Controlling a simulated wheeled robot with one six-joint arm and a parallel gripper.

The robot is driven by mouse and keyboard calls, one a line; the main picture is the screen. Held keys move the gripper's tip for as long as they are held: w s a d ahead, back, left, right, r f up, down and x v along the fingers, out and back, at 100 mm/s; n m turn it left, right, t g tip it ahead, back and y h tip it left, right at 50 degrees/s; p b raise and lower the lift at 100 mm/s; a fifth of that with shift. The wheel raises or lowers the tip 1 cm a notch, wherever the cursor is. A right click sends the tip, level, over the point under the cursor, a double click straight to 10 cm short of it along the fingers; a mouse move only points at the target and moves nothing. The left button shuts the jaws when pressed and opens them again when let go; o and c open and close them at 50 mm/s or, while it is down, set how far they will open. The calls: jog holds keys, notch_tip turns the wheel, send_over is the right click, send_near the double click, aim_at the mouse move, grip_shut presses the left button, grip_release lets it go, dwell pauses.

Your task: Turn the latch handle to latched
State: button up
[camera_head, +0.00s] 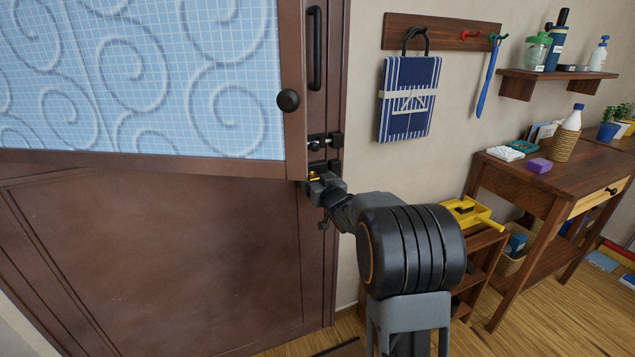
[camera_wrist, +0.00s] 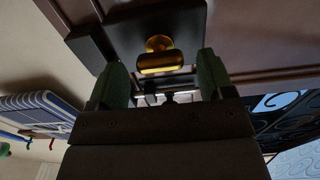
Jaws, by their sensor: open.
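The latch handle is a small brass-yellow knob on a dark plate, on the edge of the brown door (camera_head: 150,240). In the head view the handle (camera_head: 313,176) shows just above my gripper (camera_head: 318,186), which partly covers it. In the wrist view the handle (camera_wrist: 160,55) is near the top centre, with its wide bar roughly level across the picture. My gripper (camera_wrist: 160,88) is open, with one green fingertip on each side below the handle. The handle lies ahead of the gap, and I see no finger touching it. A dark bolt (camera_head: 325,141) sits just above the latch.
A round black knob (camera_head: 288,100) and a vertical pull handle (camera_head: 314,48) are above. A blue striped towel (camera_head: 409,98) hangs on the wall to the right. A wooden desk (camera_head: 545,190) and a low shelf with a yellow tool (camera_head: 472,213) stand right of my arm.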

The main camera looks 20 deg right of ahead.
jog(key=shift+w, duration=0.15)
jog(key=c, duration=0.9)
